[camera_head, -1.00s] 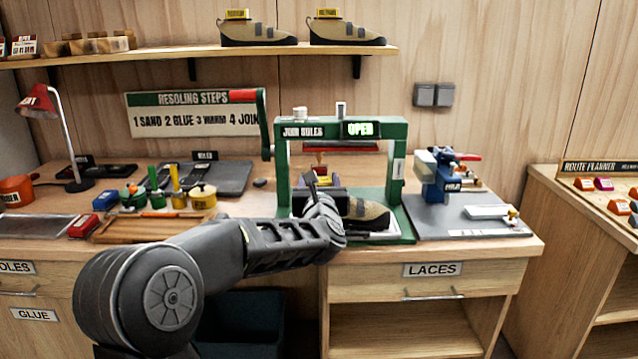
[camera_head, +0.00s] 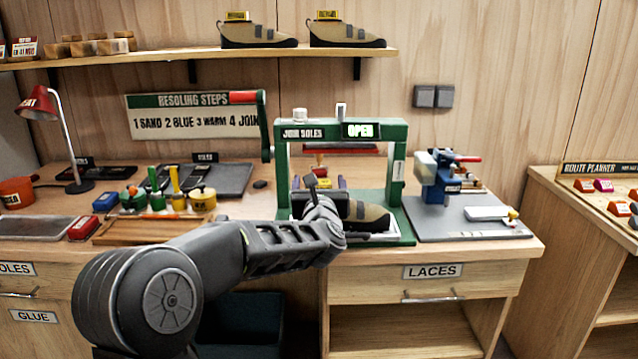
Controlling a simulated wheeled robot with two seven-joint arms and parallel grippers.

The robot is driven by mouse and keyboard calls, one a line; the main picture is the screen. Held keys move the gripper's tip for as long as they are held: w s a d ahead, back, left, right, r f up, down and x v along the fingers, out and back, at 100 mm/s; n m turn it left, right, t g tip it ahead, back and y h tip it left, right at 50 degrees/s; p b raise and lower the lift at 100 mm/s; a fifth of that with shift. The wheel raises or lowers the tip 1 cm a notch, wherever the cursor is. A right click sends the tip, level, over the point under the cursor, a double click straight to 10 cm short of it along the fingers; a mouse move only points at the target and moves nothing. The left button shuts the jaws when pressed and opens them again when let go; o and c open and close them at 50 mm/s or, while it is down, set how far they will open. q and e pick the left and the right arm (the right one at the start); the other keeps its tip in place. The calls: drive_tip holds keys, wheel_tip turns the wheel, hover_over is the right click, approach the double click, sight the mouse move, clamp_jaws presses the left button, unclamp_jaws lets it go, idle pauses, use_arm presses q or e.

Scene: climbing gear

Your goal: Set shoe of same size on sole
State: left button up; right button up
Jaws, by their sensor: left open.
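A tan and dark climbing shoe (camera_head: 368,215) lies in the green join-soles press (camera_head: 397,165), toe to the right, on a pale plate. My left gripper (camera_head: 318,190) is at the shoe's heel end, and my wrist hides that part. The gripper is open; whether its fingers touch the shoe is hard to tell. The sole under the shoe is not clearly visible. The press display reads OPEN. Two similar shoes stand on the wall shelf, one on the left (camera_head: 258,36) and one on the right (camera_head: 346,36), each with a yellow tag. My right gripper is not in view.
A red-handled lever (camera_head: 262,125) rises at the press's left. A blue clamp tool (camera_head: 440,178) stands on a grey board to the right. Glue pots (camera_head: 202,197) and a wooden tray (camera_head: 150,228) are on the left bench. The wall shelf (camera_head: 200,54) runs above.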

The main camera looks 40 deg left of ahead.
use_arm(q)
drive_tip(key=b+v, duration=0.1)
drive_tip(key=v, duration=0.6)
drive_tip(key=shift+s+d, duration=0.25)
drive_tip(key=shift+s, duration=0.05)
drive_tip(key=shift+r, duration=0.1)
